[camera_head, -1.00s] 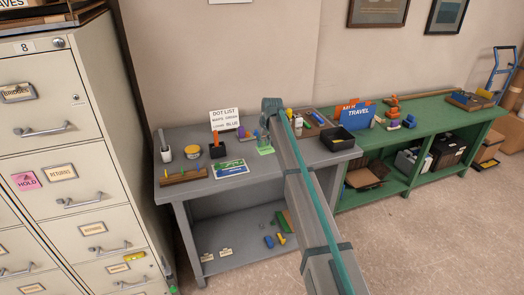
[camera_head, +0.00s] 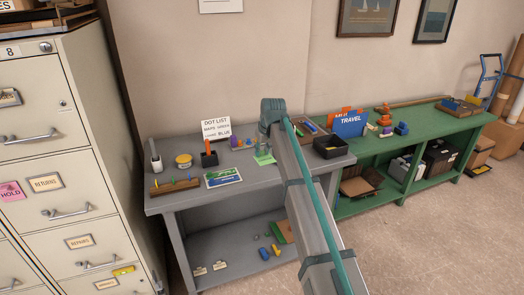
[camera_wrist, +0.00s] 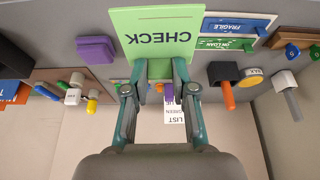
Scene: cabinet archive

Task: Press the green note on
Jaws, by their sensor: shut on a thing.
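The green note (camera_wrist: 160,28) is a light green square reading CHECK, upside down in the wrist view. My gripper (camera_wrist: 160,68) is shut on its near edge, one finger at each side of the grip. In the head view the green note (camera_head: 264,158) shows small, over the back of the grey desk (camera_head: 165,203), partly hidden by my arm. I cannot tell whether it touches the desk top. The beige filing cabinet (camera_head: 85,155) stands at the left, with a pink HOLD note (camera_head: 11,191) on a drawer front beside the RETURNS label (camera_head: 46,183).
A dot list sign (camera_head: 216,128), a black cup (camera_head: 209,159), a wooden rack (camera_head: 175,187) and flat label cards (camera_head: 222,178) are on the desk. A black tray (camera_head: 333,146) sits at its right. A green bench (camera_head: 440,140) stands beyond.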

